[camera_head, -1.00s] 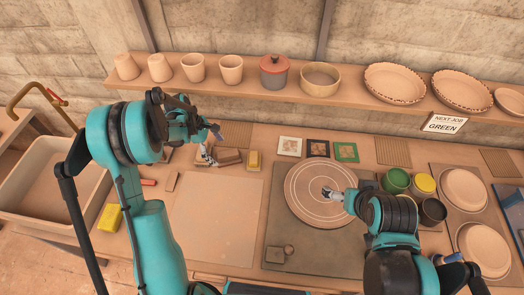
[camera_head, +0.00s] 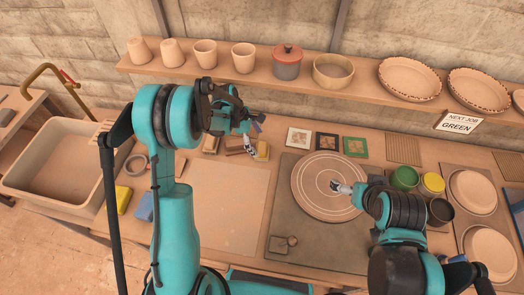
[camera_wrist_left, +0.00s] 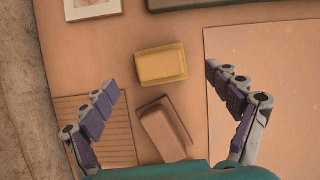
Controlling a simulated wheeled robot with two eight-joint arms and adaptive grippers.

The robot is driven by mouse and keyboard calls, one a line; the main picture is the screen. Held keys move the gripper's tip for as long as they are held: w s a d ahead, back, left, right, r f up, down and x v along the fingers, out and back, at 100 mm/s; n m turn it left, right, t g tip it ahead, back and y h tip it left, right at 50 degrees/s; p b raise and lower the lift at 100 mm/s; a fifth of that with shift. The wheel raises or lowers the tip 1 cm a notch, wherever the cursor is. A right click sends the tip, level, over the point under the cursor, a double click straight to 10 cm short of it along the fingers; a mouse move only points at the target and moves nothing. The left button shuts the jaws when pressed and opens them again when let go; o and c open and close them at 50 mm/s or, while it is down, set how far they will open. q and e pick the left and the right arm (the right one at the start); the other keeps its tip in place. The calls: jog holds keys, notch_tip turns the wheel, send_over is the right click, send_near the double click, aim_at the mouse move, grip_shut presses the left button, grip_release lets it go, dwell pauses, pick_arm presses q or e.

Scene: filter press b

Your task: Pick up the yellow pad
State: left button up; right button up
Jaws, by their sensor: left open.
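A yellow pad (camera_head: 263,151) lies on the workbench, partly hidden behind my left gripper (camera_head: 252,138) in the head view. In the left wrist view the yellow pad (camera_wrist_left: 161,64) lies flat, ahead of and between the spread fingers of the left gripper (camera_wrist_left: 161,80), touching neither. That gripper is open and empty. A second yellow block (camera_head: 123,198) lies at the bench's left side. My right gripper (camera_head: 342,187) is over the round wheel disc (camera_head: 318,205); its finger opening is too small to tell.
A brown block (camera_wrist_left: 165,130) lies close to the pad, nearer the wrist. A ribbed mat (camera_wrist_left: 100,128) is beside it. A pale board (camera_wrist_left: 265,90) lies to the right. A shelf (camera_head: 300,85) with pots runs along the wall.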

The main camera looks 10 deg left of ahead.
aim_at(261, 148)
pick_arm(q)
jog(key=b+x, duration=0.1)
jog(key=x, duration=0.4)
jog(key=c, duration=1.3)
jog(key=shift+s, duration=0.1)
jog(key=shift+s+r, duration=0.35)
jog(key=shift+r, duration=0.1)
jog(key=r, duration=0.2)
jog(key=r+p, duration=0.1)
jog(key=r, duration=0.3)
jog(key=shift+s+r+p, duration=0.15)
jog(key=shift+s+p, duration=0.2)
jog(key=shift+p, duration=0.05)
jog(key=s, duration=1.8)
jog(key=shift+s, duration=0.25)
